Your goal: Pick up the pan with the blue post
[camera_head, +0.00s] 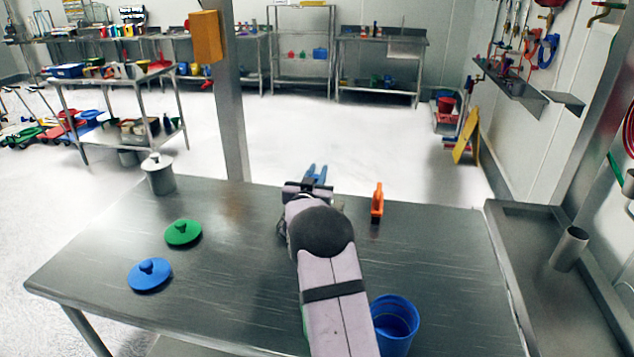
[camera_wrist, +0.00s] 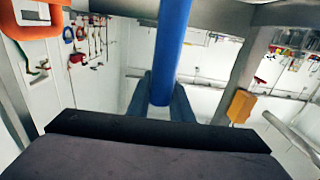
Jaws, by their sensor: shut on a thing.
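My gripper (camera_head: 314,178) reaches over the far middle part of the metal table, with my arm in front of it. In the wrist view my gripper (camera_wrist: 160,98) has its two blue-grey fingers on either side of a thick blue post (camera_wrist: 172,45) and is shut on it. The post runs up out of the top of that picture. I cannot make out the pan itself. In the head view my arm and gripper hide most of that spot, and I cannot tell whether the pan touches the table.
An orange upright piece (camera_head: 377,204) stands just right of my gripper. Green (camera_head: 183,233) and blue (camera_head: 149,275) knobbed lids lie on the left. A metal pot (camera_head: 159,175) stands at the far left corner, a blue bucket (camera_head: 395,325) near the front. The table's middle left is clear.

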